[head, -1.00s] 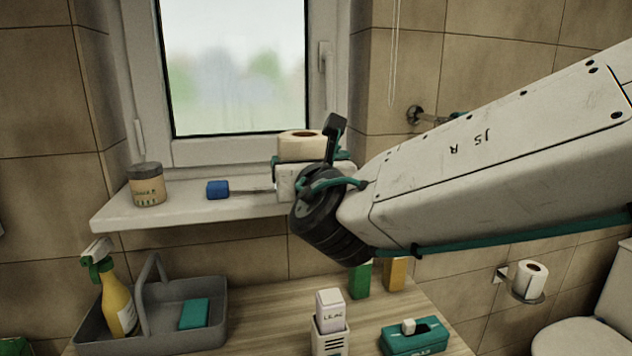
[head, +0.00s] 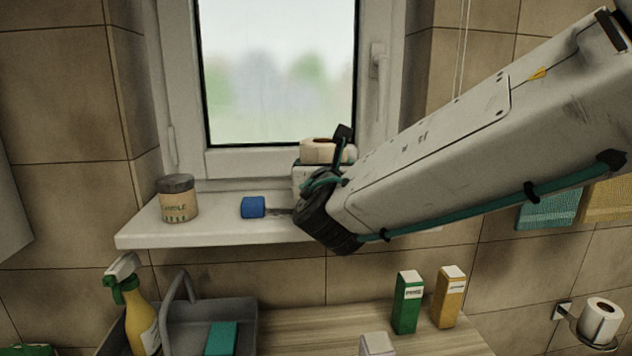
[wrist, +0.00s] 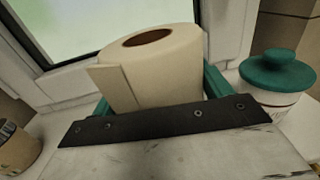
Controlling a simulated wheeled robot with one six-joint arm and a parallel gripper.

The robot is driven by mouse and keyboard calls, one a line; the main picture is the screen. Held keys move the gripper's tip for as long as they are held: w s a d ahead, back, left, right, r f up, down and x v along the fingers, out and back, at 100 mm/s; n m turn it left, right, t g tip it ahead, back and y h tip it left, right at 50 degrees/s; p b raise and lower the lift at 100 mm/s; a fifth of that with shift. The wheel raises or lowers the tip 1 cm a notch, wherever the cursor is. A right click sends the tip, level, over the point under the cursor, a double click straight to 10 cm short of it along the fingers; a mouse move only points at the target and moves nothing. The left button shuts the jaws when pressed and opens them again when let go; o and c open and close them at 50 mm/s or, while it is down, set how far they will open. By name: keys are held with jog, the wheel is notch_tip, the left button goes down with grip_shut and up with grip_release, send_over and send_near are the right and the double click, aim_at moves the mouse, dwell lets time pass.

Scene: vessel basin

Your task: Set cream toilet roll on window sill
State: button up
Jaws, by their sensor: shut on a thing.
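The cream toilet roll (head: 318,151) is upright between the teal fingers of my gripper (wrist: 158,98), which is shut on it. In the wrist view the roll (wrist: 160,72) shows its open top and a loose sheet edge; its base is hidden behind the gripper body. The white window sill (head: 190,228) runs below the window. In the head view the roll is over the right part of the sill, close to the window frame. I cannot tell whether its base touches the sill.
A candle jar (head: 177,199) and a blue block-like thing (head: 253,207) stand on the sill to the left. A jar with a teal lid (wrist: 277,72) is right of the roll in the wrist view. The counter below holds a grey caddy (head: 240,314) and green and yellow boxes.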

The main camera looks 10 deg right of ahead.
jog(key=shift+w+a+f, duration=0.3)
jog(key=shift+w+a, duration=0.15)
jog(key=f, duration=0.2)
jog(key=shift+d+f, duration=0.35)
jog(key=shift+a+f, duration=0.2)
jog(key=shift+s, duration=0.1)
jog(key=shift+f, duration=0.15)
jog(key=o, duration=1.2)
